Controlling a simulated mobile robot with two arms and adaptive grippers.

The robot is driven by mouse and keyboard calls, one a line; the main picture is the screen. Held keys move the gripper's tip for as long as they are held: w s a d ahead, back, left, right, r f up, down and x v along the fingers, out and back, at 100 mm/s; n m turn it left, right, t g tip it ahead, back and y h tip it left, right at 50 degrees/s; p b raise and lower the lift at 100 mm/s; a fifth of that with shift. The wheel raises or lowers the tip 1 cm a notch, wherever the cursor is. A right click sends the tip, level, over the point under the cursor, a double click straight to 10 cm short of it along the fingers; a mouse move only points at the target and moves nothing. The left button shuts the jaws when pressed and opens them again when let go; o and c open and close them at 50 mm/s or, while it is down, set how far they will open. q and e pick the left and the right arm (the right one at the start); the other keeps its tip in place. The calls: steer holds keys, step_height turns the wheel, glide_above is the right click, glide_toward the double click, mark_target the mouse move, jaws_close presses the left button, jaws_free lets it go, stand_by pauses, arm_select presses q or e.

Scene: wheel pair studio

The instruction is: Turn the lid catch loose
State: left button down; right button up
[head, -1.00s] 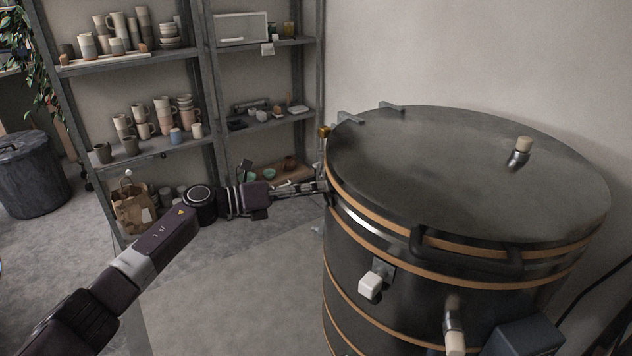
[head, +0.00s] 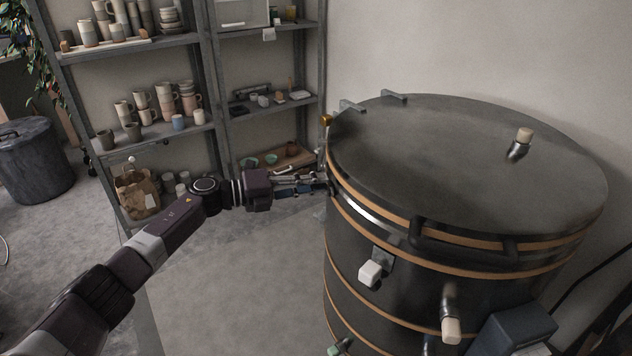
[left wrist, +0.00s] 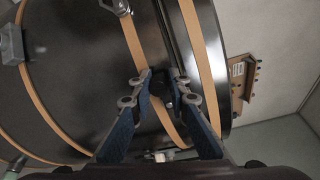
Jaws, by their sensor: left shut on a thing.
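The dark round kiln (head: 350,285) with tan bands stands at right in the head view, its flat lid (head: 450,150) down on the rim. My left gripper (head: 325,181) reaches the kiln's left side, just below the lid's edge. In the left wrist view, the fingertips (left wrist: 161,76) are closed around a small dark part (left wrist: 160,84) against the kiln wall, which looks like the lid catch. The fingers hide most of it, so its angle cannot be told. In the head view the catch is hidden behind the gripper. My right gripper is out of view.
A dark handle (head: 465,246) crosses the lid's front edge. Pale-tipped plugs (head: 371,273) and a blue-grey box (head: 512,328) stick out from the kiln's front. Shelves (head: 170,138) with mugs stand behind my left arm. The floor (head: 235,275) left of the kiln is clear.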

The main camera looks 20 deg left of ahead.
arm_select(q)
steer(key=shift+s+f, duration=0.15)
steer(key=shift+f, duration=0.4)
steer(key=c, duration=1.9)
jaws_free()
steer(key=shift+a, duration=0.1)
steer(key=shift+r, duration=0.1)
steer(key=shift+r, duration=0.2)
steer(key=f+v, duration=0.1)
steer(key=v, duration=1)
steer(key=shift+s+a+r, duration=0.2)
steer(key=shift+a+r, duration=0.2)
steer(key=shift+r, duration=0.05)
